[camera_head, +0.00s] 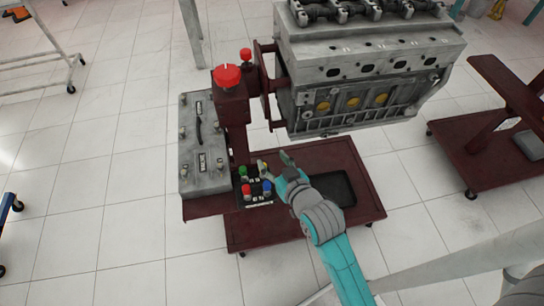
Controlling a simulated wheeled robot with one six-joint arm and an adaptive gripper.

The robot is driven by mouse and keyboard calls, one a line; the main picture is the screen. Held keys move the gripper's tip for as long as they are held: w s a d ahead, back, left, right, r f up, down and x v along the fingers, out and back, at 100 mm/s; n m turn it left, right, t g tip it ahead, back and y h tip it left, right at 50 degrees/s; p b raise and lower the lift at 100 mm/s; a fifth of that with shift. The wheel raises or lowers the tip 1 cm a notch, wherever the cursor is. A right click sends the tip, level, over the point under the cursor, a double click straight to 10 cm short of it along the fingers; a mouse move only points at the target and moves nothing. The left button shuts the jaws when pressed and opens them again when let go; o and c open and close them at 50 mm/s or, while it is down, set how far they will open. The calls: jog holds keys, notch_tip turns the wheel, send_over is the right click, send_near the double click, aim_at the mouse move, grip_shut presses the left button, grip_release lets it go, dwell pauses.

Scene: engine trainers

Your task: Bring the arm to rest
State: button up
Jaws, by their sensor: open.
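My teal and grey arm reaches up from the lower right of the head view. My gripper (273,164) is at its end with the two fingers apart and nothing seen between them. It shows over the dark red base of an engine trainer (330,160), beside a small control box with coloured buttons (256,190). The box has green, red, blue and yellow buttons, and the left finger overlaps the yellow one in the picture. I cannot tell whether the finger touches it.
A grey engine block (365,75) hangs on the trainer's stand, above and beyond my gripper. A grey panel (202,145) and a red knob (227,76) stand to the left. Another red stand (500,130) is at the right.

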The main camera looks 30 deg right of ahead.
jog(key=s+a+f, duration=0.1)
jog(key=s+f, duration=0.1)
jog(key=s, duration=0.6)
jog(key=s+a+f, duration=0.1)
jog(key=s+f, duration=0.1)
jog(key=s, duration=0.7)
jog(key=v, duration=1.6)
jog(key=shift+n+t+y, duration=0.3)
jog(key=shift+n+y, duration=0.1)
